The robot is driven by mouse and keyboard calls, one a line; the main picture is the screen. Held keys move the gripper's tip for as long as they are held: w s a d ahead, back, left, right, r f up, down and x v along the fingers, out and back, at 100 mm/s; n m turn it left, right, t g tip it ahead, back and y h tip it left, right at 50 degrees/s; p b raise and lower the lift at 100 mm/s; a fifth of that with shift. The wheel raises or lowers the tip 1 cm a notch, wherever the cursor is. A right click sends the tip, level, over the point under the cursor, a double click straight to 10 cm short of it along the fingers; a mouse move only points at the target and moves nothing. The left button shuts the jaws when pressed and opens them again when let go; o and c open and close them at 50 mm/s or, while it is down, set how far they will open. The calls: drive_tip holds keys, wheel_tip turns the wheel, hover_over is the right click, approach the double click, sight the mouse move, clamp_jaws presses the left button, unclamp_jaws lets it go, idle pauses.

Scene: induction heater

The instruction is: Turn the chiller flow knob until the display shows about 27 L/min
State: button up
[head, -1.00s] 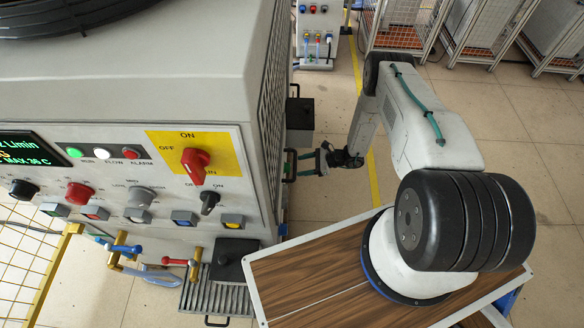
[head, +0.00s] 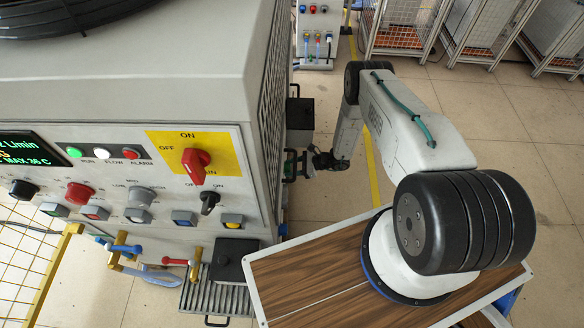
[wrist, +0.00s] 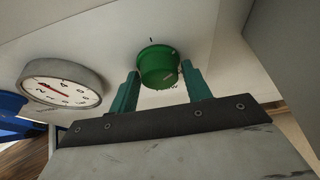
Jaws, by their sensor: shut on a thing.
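In the wrist view, a round green knob (wrist: 157,65) sits on a pale panel, between the two teal fingers of my gripper (wrist: 160,75). The fingers are shut on it, one on each side. A small dark tick is on the panel above the knob, and a small pale mark shows on its rim. In the head view my gripper (head: 298,165) is at the right side of the cabinet, and the knob is hidden there. The display (head: 30,150) is cut off by the left edge; an L/min line and a MAX 36 C line show, but the full flow number is not readable.
A round white dial gauge (wrist: 62,88) with a red needle is left of the knob. The cabinet front has a red switch (head: 196,165) on a yellow plate and several other knobs and buttons. A black box (head: 299,113) projects from the cabinet's right side.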

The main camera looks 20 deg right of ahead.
drive_tip(key=n+t, duration=0.2)
drive_tip(key=n, duration=0.1)
drive_tip(key=shift+s+h, duration=0.1)
drive_tip(key=shift+h, duration=0.2)
drive_tip(key=shift+f+n+t, duration=0.1)
drive_tip(key=shift+n+t, duration=0.4)
drive_tip(key=shift+c, duration=0.9)
drive_tip(key=shift+n+t, duration=0.8)
drive_tip(key=shift+n, duration=0.7)
drive_tip(key=shift+a, duration=0.1)
drive_tip(key=o, duration=0.9)
drive_tip(key=shift+o, duration=0.4)
drive_tip(key=shift+a, duration=0.2)
drive_tip(key=shift+d, duration=0.3)
